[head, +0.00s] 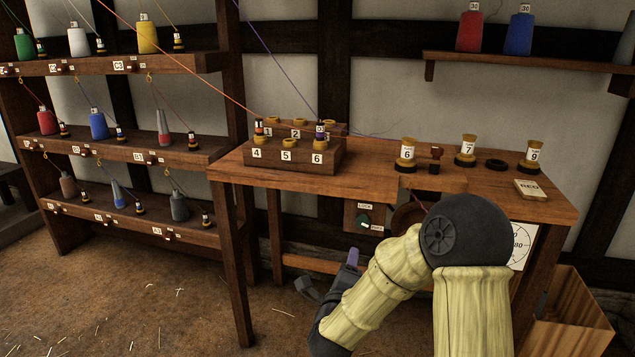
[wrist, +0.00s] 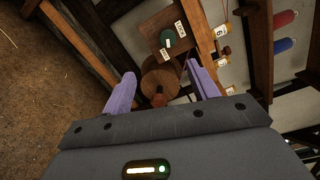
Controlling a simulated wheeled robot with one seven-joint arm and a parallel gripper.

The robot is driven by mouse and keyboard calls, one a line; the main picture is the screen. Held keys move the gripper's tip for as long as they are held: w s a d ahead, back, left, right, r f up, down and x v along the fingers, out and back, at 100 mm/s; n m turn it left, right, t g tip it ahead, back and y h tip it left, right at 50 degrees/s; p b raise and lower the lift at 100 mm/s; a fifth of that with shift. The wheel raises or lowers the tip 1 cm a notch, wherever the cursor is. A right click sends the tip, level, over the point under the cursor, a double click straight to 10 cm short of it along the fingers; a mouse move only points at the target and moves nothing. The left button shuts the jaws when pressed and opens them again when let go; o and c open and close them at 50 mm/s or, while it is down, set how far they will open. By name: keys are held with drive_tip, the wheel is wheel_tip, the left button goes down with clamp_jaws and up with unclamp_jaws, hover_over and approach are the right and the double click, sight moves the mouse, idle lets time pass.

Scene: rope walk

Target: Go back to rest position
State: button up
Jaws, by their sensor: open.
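My gripper (head: 333,268) is at the lower middle of the head view, in front of the wooden bench (head: 375,185) and below its top. In the wrist view my gripper (wrist: 163,88) shows two purple fingers spread apart with nothing held between them. A round wooden wheel (wrist: 160,82) under the bench shows beyond the fingers. A panel with a green knob (head: 365,218) is on the bench front, and the knob also shows in the wrist view (wrist: 168,39).
A rack of thread cones (head: 130,155) stands at left. A numbered block (head: 290,155) with bobbins, several numbered spools (head: 406,155) and a tan pad (head: 531,189) are on the bench. A wooden crate (head: 568,315) is at lower right. The floor (head: 130,290) at left is open.

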drive_tip(key=s+a+f+n+g+y, duration=0.1)
drive_tip(key=s+f+n+g+y, duration=0.45)
drive_tip(key=n, duration=0.85)
drive_tip(key=s+d+n+g+p, duration=0.1)
drive_tip(key=s+d+n+g, duration=0.35)
drive_tip(key=s, duration=0.45)
drive_tip(key=s+d+n+g+p, duration=0.1)
drive_tip(key=s+d+n+g, duration=0.25)
drive_tip(key=s+n, duration=0.4)
wheel_tip(320, 180, up, 37)
drive_tip(key=s+a+m+p, duration=0.1)
drive_tip(key=p, duration=3.6)
drive_tip(key=shift+s+m+g+h, duration=0.15)
drive_tip(key=shift+m+g+h, duration=0.15)
drive_tip(key=shift+g+h, duration=0.15)
drive_tip(key=shift+d, duration=0.1)
